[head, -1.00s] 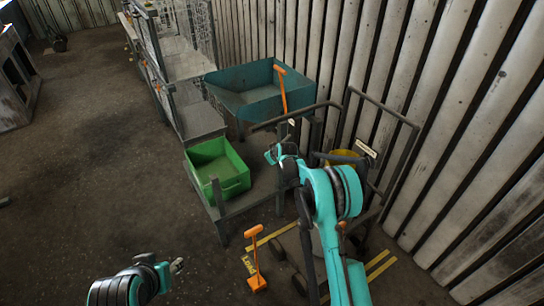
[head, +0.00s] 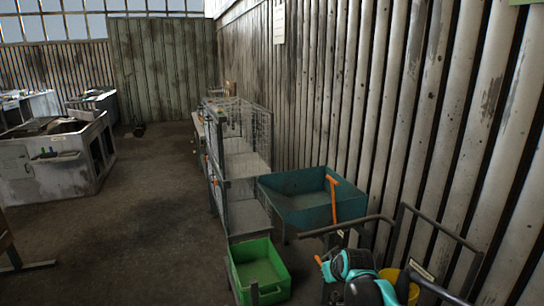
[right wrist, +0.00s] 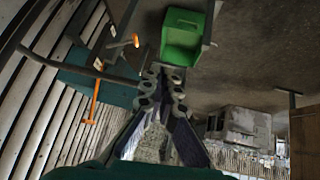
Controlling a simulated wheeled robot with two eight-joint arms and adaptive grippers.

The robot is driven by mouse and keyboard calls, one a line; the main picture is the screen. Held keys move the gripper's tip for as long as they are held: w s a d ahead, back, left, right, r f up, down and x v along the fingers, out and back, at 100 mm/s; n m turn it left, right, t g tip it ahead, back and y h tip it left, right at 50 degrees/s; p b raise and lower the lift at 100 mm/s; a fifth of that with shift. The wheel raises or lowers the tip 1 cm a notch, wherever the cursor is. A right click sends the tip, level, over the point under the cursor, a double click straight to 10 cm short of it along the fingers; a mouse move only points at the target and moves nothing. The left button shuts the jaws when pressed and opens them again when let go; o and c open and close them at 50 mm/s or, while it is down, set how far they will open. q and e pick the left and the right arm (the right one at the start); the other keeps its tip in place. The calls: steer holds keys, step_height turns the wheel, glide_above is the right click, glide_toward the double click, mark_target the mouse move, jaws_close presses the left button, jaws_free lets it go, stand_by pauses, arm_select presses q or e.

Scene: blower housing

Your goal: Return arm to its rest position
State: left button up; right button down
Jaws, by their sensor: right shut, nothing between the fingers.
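My right arm (head: 365,280) shows as turquoise and black links at the bottom right of the head view, in front of the cart. In the right wrist view my right gripper (right wrist: 164,88) is shut and empty, with its fingers together. It is in the air, with the green bin (right wrist: 183,40) beyond its tips. My left arm and gripper are outside the head view.
The green bin (head: 258,272) and a teal tub (head: 310,205) with an orange-handled tool (head: 333,200) stand by the corrugated wall (head: 400,120). A wire cage rack (head: 240,150) is behind. A cart with a yellow bucket (head: 398,285) is near. Open floor (head: 150,210) lies left.

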steer(key=s+f+m+g, duration=0.1)
steer(key=s+f+m, duration=0.1)
steer(key=s, duration=2.7)
steer(key=shift+s+d+f+m+h, duration=0.3)
steer(key=shift+d+f+m+h, duration=0.05)
steer(key=shift+d+m+h, duration=0.05)
